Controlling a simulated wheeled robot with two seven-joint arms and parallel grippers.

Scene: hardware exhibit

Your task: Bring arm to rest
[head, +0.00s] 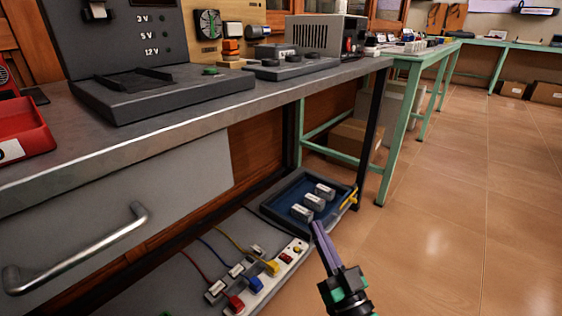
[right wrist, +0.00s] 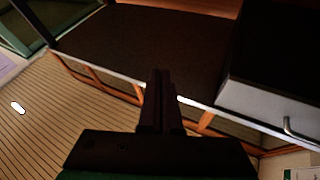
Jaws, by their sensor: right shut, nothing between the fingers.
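My right gripper (head: 319,232) shows in the head view at the lower middle, in front of the workbench and beside the blue tray on the lower shelf. Its two fingers are together with nothing between them. In the right wrist view the shut fingers (right wrist: 160,78) point up the picture toward the dark underside of a bench. My left gripper is in neither view.
The grey workbench (head: 190,130) has a drawer with a metal handle (head: 75,250). A blue tray (head: 285,190) with several grey blocks lies on the low shelf, next to a connector strip (head: 265,285) with cables. Tiled floor (head: 450,220) is clear at right.

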